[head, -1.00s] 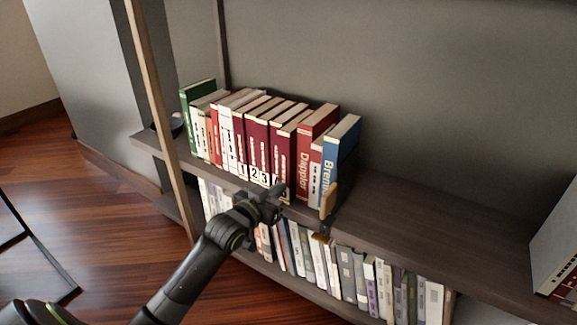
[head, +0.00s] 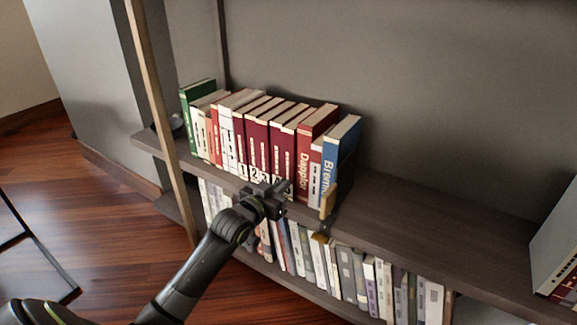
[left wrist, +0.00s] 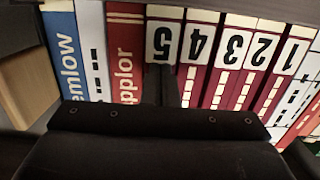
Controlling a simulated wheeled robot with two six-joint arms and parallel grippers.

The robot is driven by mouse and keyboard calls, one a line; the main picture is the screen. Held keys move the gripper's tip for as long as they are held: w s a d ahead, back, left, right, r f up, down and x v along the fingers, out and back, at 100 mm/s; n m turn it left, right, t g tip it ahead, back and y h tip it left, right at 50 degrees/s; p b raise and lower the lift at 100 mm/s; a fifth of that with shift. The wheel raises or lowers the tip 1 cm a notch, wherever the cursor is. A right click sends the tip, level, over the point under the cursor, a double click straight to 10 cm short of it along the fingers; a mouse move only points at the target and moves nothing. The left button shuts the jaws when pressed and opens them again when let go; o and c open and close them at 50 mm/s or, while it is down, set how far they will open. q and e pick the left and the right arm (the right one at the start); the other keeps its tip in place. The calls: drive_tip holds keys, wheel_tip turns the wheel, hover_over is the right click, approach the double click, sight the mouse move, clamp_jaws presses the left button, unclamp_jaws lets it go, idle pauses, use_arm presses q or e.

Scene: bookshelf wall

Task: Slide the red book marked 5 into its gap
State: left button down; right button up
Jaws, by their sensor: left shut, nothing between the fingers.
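In the head view the gripper (head: 281,188) is at the shelf's front edge. My right gripper is not in view.
A blue book (head: 342,160) and a wooden bookend (head: 329,201) close the row on the right. A wooden post (head: 158,110) stands at the left. More books (head: 345,272) fill the shelf below.

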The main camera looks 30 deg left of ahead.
use_arm(q)
drive_tip(key=shift+w, duration=0.25)
drive_tip(key=shift+s, duration=0.1)
drive_tip(key=s+p, duration=0.3)
drive_tip(key=s, duration=0.1)
drive_tip(key=shift+a, duration=0.1)
idle(0.4)
